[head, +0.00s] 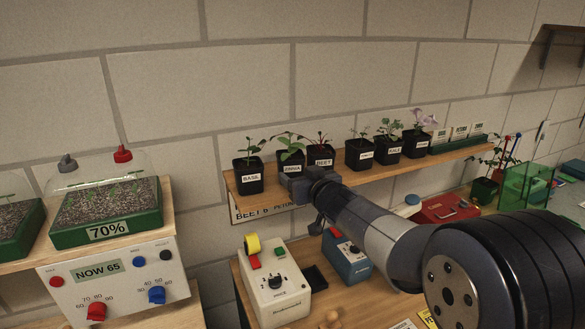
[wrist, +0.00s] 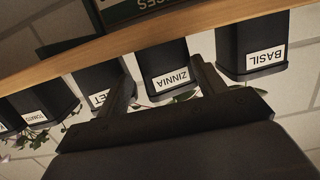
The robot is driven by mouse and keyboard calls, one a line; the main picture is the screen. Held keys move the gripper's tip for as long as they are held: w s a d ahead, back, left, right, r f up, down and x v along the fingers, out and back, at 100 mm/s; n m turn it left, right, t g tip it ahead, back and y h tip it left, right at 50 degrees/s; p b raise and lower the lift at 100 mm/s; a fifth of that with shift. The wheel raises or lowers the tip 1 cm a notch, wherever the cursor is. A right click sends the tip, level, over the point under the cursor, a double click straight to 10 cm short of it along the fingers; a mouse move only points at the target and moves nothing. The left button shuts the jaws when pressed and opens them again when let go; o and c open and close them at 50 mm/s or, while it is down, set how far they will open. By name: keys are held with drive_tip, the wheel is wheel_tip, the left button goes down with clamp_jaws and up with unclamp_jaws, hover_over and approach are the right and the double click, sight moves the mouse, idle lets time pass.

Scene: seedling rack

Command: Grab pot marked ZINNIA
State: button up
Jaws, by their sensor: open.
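The black pot marked ZINNIA (head: 290,159) stands on the wooden shelf between the BASIL pot (head: 248,177) and the BEET pot (head: 321,155). A green seedling grows in it. In the wrist view, which is upside down, the ZINNIA pot (wrist: 164,62) stands upright with its label facing me. My gripper (wrist: 160,72) is open, with one finger on each side of that pot in the picture. I cannot tell how deep the fingers reach around it. In the head view my gripper (head: 298,182) is at the shelf front, just below the ZINNIA pot.
More black pots (head: 359,154) stand to the right on the shelf (head: 278,191). Gaps beside the ZINNIA pot are narrow. Below are a cream control box (head: 275,290) and a blue box (head: 346,262). A seed tray (head: 107,232) is at left.

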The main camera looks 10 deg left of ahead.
sight(298, 173)
drive_tip(key=shift+f+p+x, duration=0.2)
drive_tip(key=shift+p+x, duration=0.55)
drive_tip(key=shift+x, duration=1.8)
drive_tip(key=shift+w+d, duration=0.1)
drive_tip(key=shift+d, duration=0.05)
drive_tip(key=shift+c, duration=0.4)
drive_tip(key=c, duration=0.7)
drive_tip(key=shift+o, duration=0.2)
drive_tip(key=shift+r, duration=0.15)
drive_tip(key=shift+r+p, duration=0.3)
drive_tip(key=shift+r, duration=4.55)
